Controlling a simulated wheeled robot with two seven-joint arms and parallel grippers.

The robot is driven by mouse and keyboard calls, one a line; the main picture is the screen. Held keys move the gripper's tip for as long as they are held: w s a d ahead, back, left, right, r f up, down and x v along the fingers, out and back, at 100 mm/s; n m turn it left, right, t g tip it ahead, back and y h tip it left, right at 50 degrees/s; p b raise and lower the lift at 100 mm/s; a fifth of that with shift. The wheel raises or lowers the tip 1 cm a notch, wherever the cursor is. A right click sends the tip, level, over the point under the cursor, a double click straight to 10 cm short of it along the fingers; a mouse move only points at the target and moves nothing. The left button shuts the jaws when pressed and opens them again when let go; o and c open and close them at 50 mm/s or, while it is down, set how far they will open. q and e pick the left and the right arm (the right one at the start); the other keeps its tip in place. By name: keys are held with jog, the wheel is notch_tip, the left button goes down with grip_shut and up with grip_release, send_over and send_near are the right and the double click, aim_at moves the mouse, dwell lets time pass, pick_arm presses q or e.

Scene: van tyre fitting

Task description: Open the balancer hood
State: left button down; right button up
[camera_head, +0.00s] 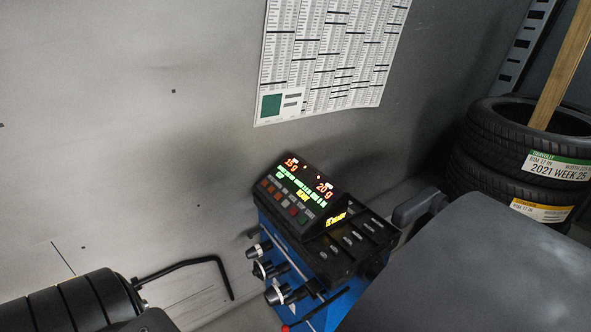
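The balancer (330,265) stands at the bottom middle, a blue cabinet with a black top tray and a lit display panel (300,195). A large dark grey smooth cover (480,265), which looks like the balancer hood, fills the lower right beside the cabinet. It appears lowered, and its near part is cut off by the picture's edge. A dark rounded bracket (420,206) shows at its upper left corner. Neither of my grippers can be made out in this view.
Stacked tyres (510,150) with labels stand at the right, behind the cover. A black grooved, tyre-like shape (65,305) and a bent black rod (195,264) are at lower left. A printed chart (330,55) hangs on the grey wall. Several cones (270,270) sit on the cabinet's side.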

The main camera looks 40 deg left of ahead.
pick_arm(q)
jog(key=c, duration=2.2)
grip_release()
jog(key=c, duration=1.5)
grip_release()
